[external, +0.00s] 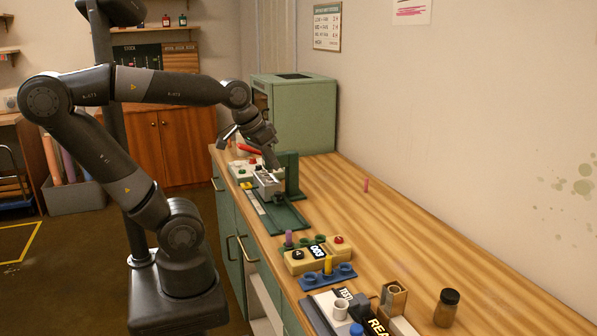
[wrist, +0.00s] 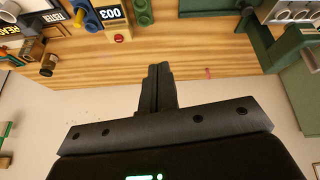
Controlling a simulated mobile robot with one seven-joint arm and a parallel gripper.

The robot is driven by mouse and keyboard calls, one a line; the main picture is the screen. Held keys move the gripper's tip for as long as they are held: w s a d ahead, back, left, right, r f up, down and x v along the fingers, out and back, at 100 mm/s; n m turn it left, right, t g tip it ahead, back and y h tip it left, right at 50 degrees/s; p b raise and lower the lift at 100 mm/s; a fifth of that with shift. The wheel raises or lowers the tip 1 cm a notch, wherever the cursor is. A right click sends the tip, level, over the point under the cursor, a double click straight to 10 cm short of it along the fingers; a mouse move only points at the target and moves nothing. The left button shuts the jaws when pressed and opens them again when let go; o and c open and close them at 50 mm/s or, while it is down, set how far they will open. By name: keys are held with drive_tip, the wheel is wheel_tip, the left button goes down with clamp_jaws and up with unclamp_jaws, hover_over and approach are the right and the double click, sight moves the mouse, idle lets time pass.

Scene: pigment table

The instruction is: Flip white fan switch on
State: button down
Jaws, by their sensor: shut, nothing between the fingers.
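My gripper (external: 277,166) is at the far part of the bench in the external view, pointing down beside the dark green upright stand. It also shows in the wrist view (wrist: 158,70), with its fingers pressed together and empty. A grey-white box (external: 267,184) sits just below and left of the fingertips. A small white panel (external: 238,172) with coloured parts lies left of it, near the bench's front edge. I cannot tell which of these bears the white fan switch, and its position is too small to read. The wrist view does not clearly show the switch.
The dark green stand (external: 292,180) rises close to my gripper. A green cabinet (external: 305,115) stands behind. A tan box marked 003 (external: 305,258), a blue peg holder (external: 328,277) and a jar (external: 447,307) sit nearer the camera. The bench's wall side is mostly clear.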

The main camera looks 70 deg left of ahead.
drive_tip(key=w+a+r+n+g, duration=0.1)
drive_tip(key=w+a+r+n, duration=0.3)
drive_tip(key=w+a+n, duration=0.75)
drive_tip(key=n+g+y, duration=0.1)
drive_tip(key=n+g, duration=0.3)
drive_tip(key=n, duration=1.8)
hover_over(237, 162)
drive_tip(key=d, duration=0.2)
wheel_tip(237, 162, down, 10)
drive_tip(key=shift+a+r, duration=0.15)
drive_tip(key=f, duration=0.4)
drive_tip(key=a+f, duration=0.1)
drive_tip(key=f, duration=0.4)
drive_tip(key=a+f, duration=0.1)
drive_tip(key=f, duration=0.4)
